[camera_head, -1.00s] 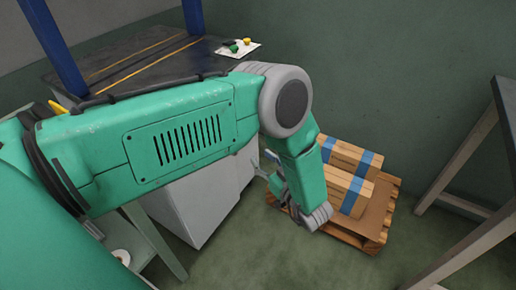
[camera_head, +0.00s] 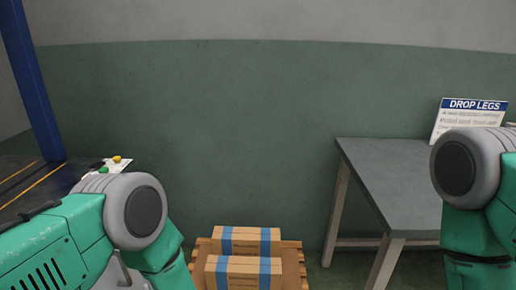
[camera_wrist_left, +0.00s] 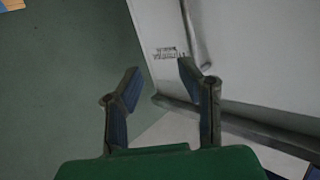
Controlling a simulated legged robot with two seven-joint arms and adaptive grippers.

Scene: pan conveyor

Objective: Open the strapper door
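The strapper's dark top (camera_head: 30,190) with yellow lines shows at the left edge of the head view; its front is hidden there. In the left wrist view, a white strapper panel (camera_wrist_left: 255,65) with small dark print fills the upper right. Grey edge strips run along it, and I cannot tell which part is the door. My left gripper (camera_wrist_left: 158,75) is open and empty, its fingers apart, with the right finger in front of the panel. The gap to the panel is unclear. My right arm (camera_head: 475,190) shows at the right of the head view; its gripper is out of view.
Strapped boxes (camera_head: 243,270) sit on a wooden pallet (camera_head: 293,262) on the floor. A grey table (camera_head: 390,175) with a "DROP LEGS" sign (camera_head: 468,117) stands at the right. A blue post (camera_head: 32,90) rises at the left. Floor between pallet and table is clear.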

